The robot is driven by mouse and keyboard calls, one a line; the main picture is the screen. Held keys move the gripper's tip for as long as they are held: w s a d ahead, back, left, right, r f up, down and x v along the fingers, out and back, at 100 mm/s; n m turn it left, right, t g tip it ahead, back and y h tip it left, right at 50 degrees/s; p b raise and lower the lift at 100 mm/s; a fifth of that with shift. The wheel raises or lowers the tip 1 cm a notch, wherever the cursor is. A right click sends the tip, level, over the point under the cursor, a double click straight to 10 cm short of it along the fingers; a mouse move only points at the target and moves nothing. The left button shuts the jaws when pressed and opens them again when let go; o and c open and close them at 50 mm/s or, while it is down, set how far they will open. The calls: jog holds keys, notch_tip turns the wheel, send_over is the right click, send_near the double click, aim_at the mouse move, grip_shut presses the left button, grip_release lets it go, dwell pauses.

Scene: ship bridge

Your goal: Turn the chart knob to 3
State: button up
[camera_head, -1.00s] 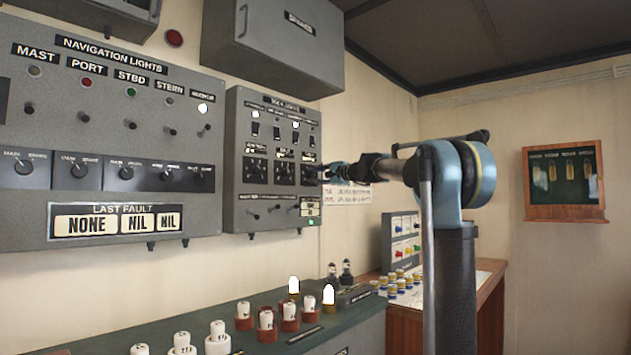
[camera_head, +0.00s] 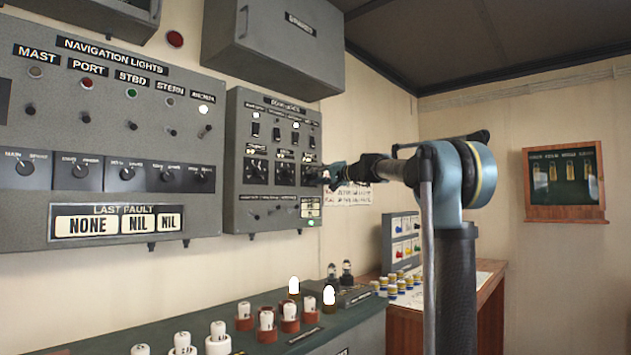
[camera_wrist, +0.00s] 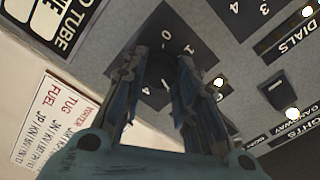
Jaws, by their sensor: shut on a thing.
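The dimmer panel (camera_head: 232,165) is grey and wall-mounted, with a row of black dial plates. My gripper (camera_head: 326,174) is at the rightmost dial and hides most of it in the head view. In the wrist view my gripper (camera_wrist: 163,72) has its two blue fingers on either side of a dark round knob (camera_wrist: 162,66), shut on it. A black dial plate (camera_wrist: 176,28) with white numerals lies behind it; 0 and 1 are readable above the knob. The fingers cover part of the scale. I cannot tell which numeral the knob points to, and its name label is not readable.
A neighbouring dial plate (camera_wrist: 245,12) is close beside the held knob, and small lit lamps and a black switch (camera_wrist: 274,92) are also near. A white paper notice (camera_wrist: 52,122) is on the wall. Below the panel is a green-topped counter (camera_head: 222,312) with several white-topped pieces.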

jog(key=shift+w+d, duration=0.15)
jog(key=o, duration=1.1)
jog(key=shift+w+f, duration=0.1)
jog(key=v, duration=1.2)
jog(key=shift+f, duration=0.1)
